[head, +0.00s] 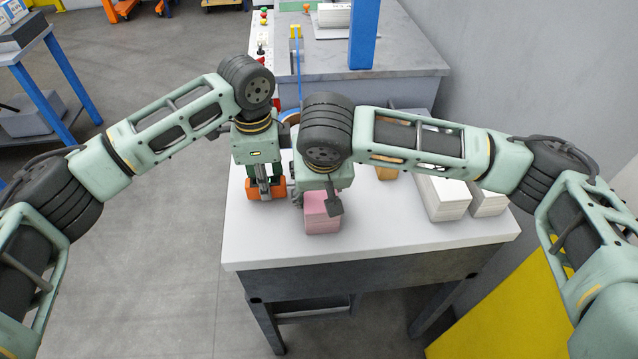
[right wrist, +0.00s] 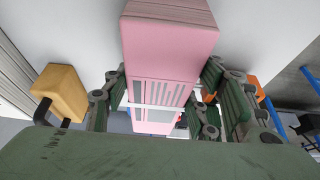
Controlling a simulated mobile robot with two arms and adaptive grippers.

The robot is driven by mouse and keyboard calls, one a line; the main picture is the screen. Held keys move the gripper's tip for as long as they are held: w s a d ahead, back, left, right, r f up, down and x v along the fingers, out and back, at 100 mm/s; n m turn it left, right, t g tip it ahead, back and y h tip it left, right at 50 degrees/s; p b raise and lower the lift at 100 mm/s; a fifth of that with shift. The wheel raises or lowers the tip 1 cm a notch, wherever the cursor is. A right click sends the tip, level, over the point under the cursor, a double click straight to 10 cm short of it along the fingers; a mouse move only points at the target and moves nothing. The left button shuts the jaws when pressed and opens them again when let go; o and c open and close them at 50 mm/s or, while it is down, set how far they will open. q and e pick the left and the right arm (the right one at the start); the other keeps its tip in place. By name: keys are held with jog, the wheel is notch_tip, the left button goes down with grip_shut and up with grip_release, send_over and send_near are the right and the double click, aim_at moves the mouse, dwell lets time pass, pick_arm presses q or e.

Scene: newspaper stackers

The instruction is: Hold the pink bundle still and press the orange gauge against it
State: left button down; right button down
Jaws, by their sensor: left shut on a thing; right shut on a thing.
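The pink bundle (head: 322,222) stands upright near the front edge of the white table, left of its middle. My right gripper (right wrist: 155,100) is shut on it, with a dark green finger on each side in the right wrist view, where the bundle (right wrist: 170,45) shows a white band. The orange gauge (head: 251,190) is on the table just left of the bundle. My left gripper (head: 264,186) reaches down from above and is shut on the gauge. The gauge appears a small gap from the bundle in the head view; contact is partly hidden by my right gripper.
White paper stacks (head: 443,200) stand on the right of the table (head: 380,245). A yellow-orange block (right wrist: 62,92) lies near the bundle, partly hidden by my right arm in the head view. A blue post (head: 364,35) rises behind. The table's front left corner is clear.

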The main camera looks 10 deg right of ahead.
pick_arm(q)
jog(key=shift+d, duration=0.35)
jog(key=shift+s+d+r, duration=0.1)
jog(key=shift+d, duration=0.2)
pick_arm(e)
jog(key=shift+s+a, duration=0.1)
jog(key=shift+a, duration=0.1)
dwell(0.6)
pick_arm(q)
jog(key=shift+a, duration=0.1)
jog(key=shift+a, duration=1.8)
pick_arm(e)
jog(key=shift+d, duration=0.15)
pick_arm(q)
jog(key=shift+r, duration=3.45)
pick_arm(e)
jog(key=shift+d, duration=0.1)
pick_arm(q)
jog(key=shift+a, duration=0.1)
